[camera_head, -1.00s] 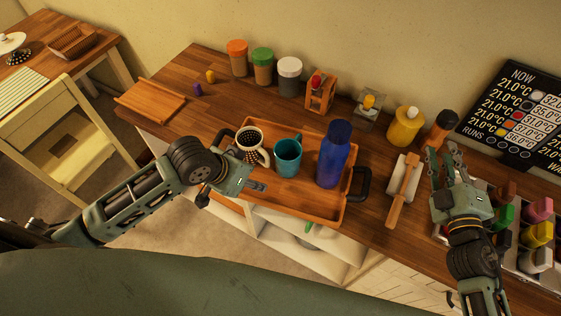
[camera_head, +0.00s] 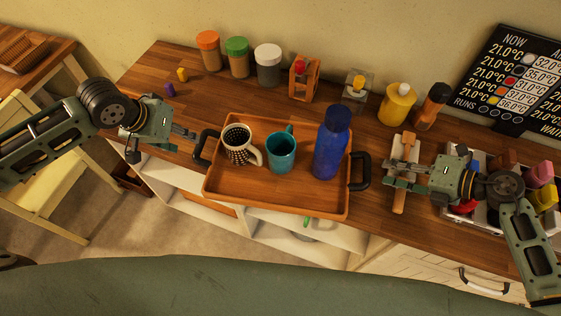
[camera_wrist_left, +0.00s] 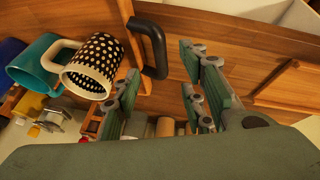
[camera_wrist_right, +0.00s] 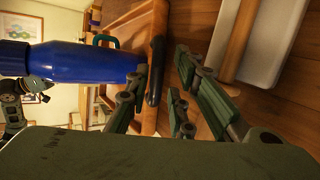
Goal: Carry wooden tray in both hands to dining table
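The wooden tray (camera_head: 275,197) sits on the wooden counter. It holds a black-and-white dotted mug (camera_head: 237,145), a teal mug (camera_head: 281,153) and a blue bottle (camera_head: 330,146), all upright. It has black handles at its left (camera_head: 203,147) and right (camera_head: 361,171) ends. My left gripper (camera_head: 190,141) is open just left of the left handle, which also shows in the left wrist view (camera_wrist_left: 150,45). My right gripper (camera_head: 388,173) is open just right of the right handle, which also shows in the right wrist view (camera_wrist_right: 156,70). Neither gripper visibly holds a handle.
A bin of coloured items (camera_head: 485,215) stands to the right. Jars (camera_head: 238,58) and a yellow bottle (camera_head: 397,104) line the back. A chair (camera_head: 60,205) stands at the left.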

